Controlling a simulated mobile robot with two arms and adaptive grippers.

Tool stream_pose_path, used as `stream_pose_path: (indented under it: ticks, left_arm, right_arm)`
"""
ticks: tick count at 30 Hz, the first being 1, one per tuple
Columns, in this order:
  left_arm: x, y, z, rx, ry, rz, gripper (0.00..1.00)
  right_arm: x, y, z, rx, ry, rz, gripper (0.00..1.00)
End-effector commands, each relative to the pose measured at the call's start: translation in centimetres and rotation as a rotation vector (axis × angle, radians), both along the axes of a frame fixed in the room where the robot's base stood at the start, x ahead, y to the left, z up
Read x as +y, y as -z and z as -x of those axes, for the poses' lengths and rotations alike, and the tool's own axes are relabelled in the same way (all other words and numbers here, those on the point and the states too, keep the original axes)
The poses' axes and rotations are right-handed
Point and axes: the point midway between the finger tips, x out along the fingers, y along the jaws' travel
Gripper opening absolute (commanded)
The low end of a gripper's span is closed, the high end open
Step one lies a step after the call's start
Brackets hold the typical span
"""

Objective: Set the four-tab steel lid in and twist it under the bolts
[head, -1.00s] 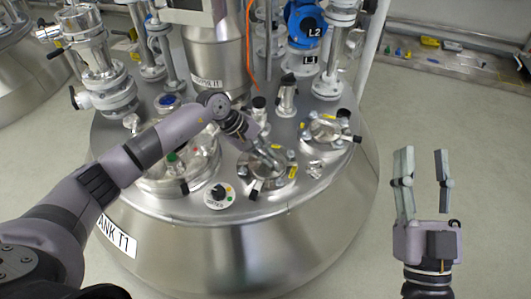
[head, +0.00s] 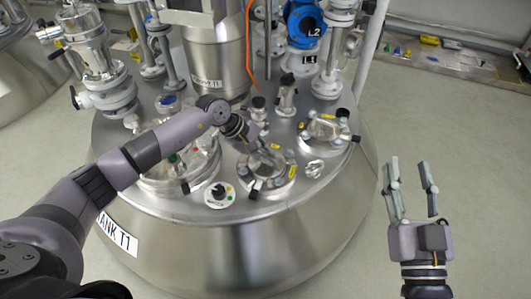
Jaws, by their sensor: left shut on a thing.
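My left gripper (head: 268,155) reaches in from the left and points down at a round steel port on the tank top. It is shut on the four-tab steel lid (head: 262,170), which lies at the port's opening, partly hidden by the fingers. Bolts with pale heads (head: 290,154) stand around the port's rim. I cannot tell whether the lid's tabs lie under the bolt heads. My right gripper (head: 412,190) is open and empty, over the floor to the right of the tank.
The tank top (head: 235,220) carries a similar port (head: 326,130) at the right, a small shiny steel part (head: 314,168), a round dial (head: 219,194) and a larger glass-topped hatch (head: 160,180). Pipes and a blue valve (head: 305,22) stand behind.

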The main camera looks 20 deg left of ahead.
Motion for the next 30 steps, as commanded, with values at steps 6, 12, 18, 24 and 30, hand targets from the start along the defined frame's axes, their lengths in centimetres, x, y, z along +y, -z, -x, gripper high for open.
stream_pose_path:
  ticks: [6,12,18,24,30]
  left_arm:
    - [0.0,-0.2,-0.1,-0.003,-0.022,0.001,0.0]
    - [-0.1,-0.2,0.0,-0.003,-0.041,0.001,0.0]
    - [-0.1,-0.2,0.0,-0.004,-0.06,0.0,0.0]
    - [-0.1,-0.2,0.0,-0.004,-0.08,0.002,0.0]
    - [-0.1,-0.2,0.0,-0.003,-0.098,0.001,0.0]
  right_arm:
    - [-0.1,1.1,-0.2,0.059,0.002,0.015,0.4]
    - [-0.1,1.9,-0.4,0.106,0.004,0.029,0.4]
    - [-0.2,2.8,-0.5,0.157,0.008,0.043,0.4]
    - [-0.4,3.7,-0.5,0.208,0.011,0.056,0.4]
    - [-0.6,4.8,-0.5,0.261,0.015,0.07,0.4]
